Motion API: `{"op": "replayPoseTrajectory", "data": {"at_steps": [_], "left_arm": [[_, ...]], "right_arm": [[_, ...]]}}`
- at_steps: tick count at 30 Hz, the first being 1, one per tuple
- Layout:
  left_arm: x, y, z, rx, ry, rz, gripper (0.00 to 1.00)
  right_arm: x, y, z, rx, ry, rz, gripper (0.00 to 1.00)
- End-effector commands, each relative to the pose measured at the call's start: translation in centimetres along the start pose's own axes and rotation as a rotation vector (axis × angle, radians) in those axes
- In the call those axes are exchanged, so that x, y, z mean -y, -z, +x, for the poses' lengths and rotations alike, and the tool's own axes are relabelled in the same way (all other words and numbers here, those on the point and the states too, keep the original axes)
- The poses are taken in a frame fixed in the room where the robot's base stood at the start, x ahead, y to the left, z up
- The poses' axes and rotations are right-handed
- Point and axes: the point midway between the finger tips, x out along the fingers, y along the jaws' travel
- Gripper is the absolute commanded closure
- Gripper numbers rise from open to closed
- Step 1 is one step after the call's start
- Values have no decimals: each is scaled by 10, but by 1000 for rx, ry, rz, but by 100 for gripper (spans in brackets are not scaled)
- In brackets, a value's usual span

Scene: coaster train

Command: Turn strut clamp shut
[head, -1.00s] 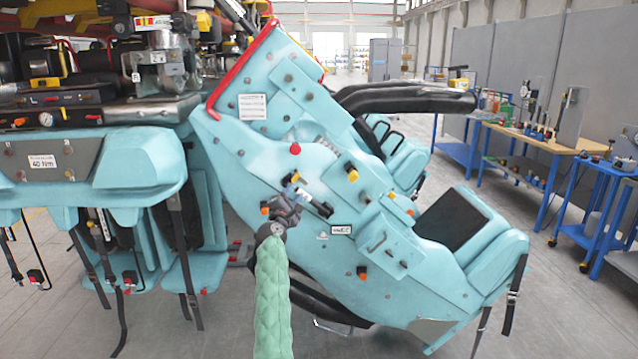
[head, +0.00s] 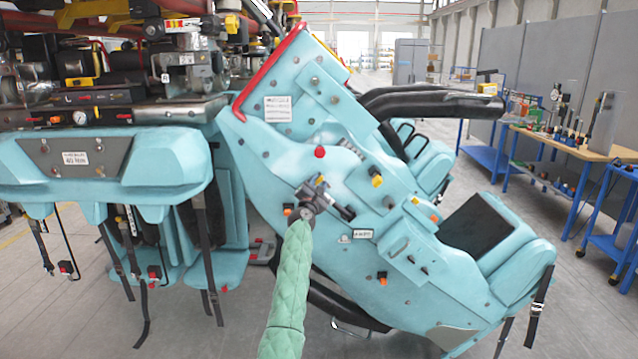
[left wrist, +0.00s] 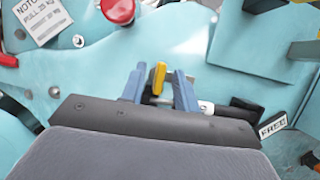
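A small yellow tab (left wrist: 158,78), which looks like the strut clamp's handle, stands upright on the turquoise panel in the left wrist view. My left gripper (left wrist: 159,90) has its two blue-grey fingers on either side of it, with a visible gap to each. Whether either finger touches it lower down is hidden. A silver and black bar lies to the right, beside a "FREE" label (left wrist: 272,126). In the head view my left gripper (head: 322,186) is against the turquoise car side, below a red knob (head: 319,152), and hides the yellow tab. My right gripper is not in view.
Orange and yellow knobs (head: 377,181) stick out of the turquoise side panel (head: 290,140) around the gripper. A black tube (head: 430,104) crosses behind. Another turquoise car with hanging straps (head: 205,245) is at left. Workbenches (head: 570,145) stand at right, with open floor between.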

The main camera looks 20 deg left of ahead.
Motion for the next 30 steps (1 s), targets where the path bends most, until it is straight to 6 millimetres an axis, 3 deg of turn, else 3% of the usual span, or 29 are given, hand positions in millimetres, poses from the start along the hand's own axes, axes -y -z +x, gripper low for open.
{"op": "replayPoseTrajectory", "data": {"at_steps": [11, 16, 30], "left_arm": [[0, 1, 5, -1, 1, 2, 69], [0, 1, 5, -1, 1, 1, 100], [-1, 0, 5, -1, 28, 64, 100]], "right_arm": [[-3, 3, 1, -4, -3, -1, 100], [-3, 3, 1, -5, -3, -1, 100], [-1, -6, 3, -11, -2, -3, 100]]}}
